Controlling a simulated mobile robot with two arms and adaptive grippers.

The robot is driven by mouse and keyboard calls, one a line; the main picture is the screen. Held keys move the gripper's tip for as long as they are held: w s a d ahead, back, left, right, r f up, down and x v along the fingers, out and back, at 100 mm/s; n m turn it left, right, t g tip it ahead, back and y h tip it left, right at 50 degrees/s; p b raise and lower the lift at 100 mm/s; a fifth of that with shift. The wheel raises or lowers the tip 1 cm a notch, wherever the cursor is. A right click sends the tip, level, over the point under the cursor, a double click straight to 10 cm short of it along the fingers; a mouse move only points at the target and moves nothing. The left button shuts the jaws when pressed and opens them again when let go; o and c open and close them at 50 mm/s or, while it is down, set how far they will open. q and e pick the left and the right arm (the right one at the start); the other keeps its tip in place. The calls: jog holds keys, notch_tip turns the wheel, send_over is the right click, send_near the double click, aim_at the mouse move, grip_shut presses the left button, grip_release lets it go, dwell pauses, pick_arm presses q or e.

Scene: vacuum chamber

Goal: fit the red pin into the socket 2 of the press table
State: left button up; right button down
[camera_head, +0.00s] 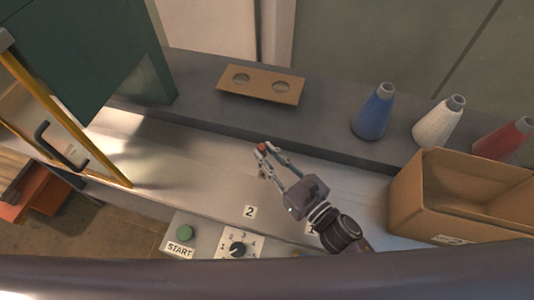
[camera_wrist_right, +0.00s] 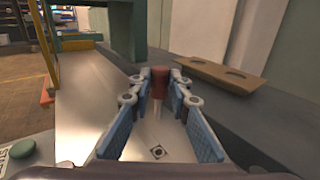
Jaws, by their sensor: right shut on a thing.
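My right gripper (camera_head: 268,149) is shut on the red pin (camera_head: 262,147), which sits between the fingertips over the press table (camera_head: 190,180). In the right wrist view the red pin (camera_wrist_right: 159,84) is upright, red head up, with a pale metal shank below. A dark square-marked socket (camera_wrist_right: 158,152) shows in the metal surface between the fingers, nearer the wrist than the pin; its number is not visible there. In the head view the "2" label (camera_head: 249,211) lies left of and nearer than the gripper; the "1" label is partly hidden by my arm. My left gripper is not in view.
A brown holder with two round holes (camera_head: 260,86) lies on the grey ledge behind. Blue (camera_head: 375,110), white (camera_head: 438,122) and red cones (camera_head: 503,138) stand right, behind a cardboard box (camera_head: 448,215). A START button (camera_head: 185,233) and dial (camera_head: 237,248) are in front.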

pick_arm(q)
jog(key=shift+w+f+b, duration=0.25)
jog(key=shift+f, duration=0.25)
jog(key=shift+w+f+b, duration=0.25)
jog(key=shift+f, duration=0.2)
pick_arm(e)
jog(key=shift+w+f, duration=0.3)
jog(key=shift+f, duration=0.2)
jog(key=shift+w+f, duration=0.25)
jog(key=shift+f, duration=0.25)
jog(key=shift+s+r, duration=0.1)
jog(key=shift+s, duration=0.05)
pick_arm(q)
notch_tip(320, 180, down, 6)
jog(key=b, duration=0.5)
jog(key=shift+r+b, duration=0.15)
jog(key=shift+b, duration=0.25)
pick_arm(e)
notch_tip(320, 180, down, 6)
jog(key=shift+r, duration=0.1)
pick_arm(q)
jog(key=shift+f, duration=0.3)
